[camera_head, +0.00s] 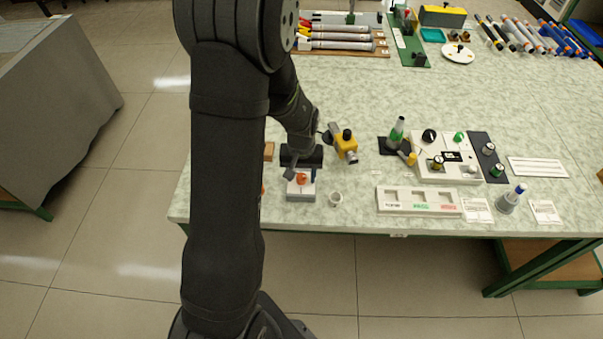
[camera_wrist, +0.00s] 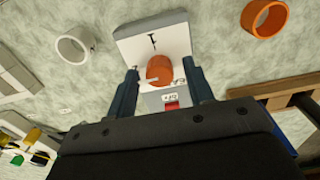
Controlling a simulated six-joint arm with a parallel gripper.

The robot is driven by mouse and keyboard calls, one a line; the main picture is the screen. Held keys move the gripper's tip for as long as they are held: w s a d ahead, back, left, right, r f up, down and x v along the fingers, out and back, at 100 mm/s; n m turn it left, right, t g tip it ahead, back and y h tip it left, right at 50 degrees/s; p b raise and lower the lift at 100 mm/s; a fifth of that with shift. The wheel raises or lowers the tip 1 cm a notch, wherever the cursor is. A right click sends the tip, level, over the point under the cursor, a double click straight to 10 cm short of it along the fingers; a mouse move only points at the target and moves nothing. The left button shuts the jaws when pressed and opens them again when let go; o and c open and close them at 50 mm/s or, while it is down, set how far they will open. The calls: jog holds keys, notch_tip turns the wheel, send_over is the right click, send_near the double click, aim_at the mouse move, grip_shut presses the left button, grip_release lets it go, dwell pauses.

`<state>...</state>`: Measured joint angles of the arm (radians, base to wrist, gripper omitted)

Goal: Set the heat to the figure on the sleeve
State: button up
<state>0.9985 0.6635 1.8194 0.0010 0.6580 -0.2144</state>
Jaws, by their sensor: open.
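A small heat unit with a white top plate and grey front stands near the table's front edge in the head view (camera_head: 300,195); it also shows in the wrist view (camera_wrist: 172,28). An orange knob (camera_wrist: 159,69) sits on its plate, with a dark mark above it. My gripper (camera_wrist: 161,72) is open, its fingers on either side of the knob with gaps visible. An orange ring-shaped sleeve (camera_wrist: 265,19) lies at the upper right of the wrist view, and a pale ring (camera_wrist: 75,46) at the upper left. I cannot read a figure on either.
A red switch (camera_wrist: 171,105) with a small label is on the unit's front. The pale ring stands just right of the unit in the head view (camera_head: 335,199). A yellow tool (camera_head: 346,147), a white sorting tray (camera_head: 418,211) and a control panel (camera_head: 447,158) lie further right.

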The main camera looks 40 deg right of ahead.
jog(key=c, duration=1)
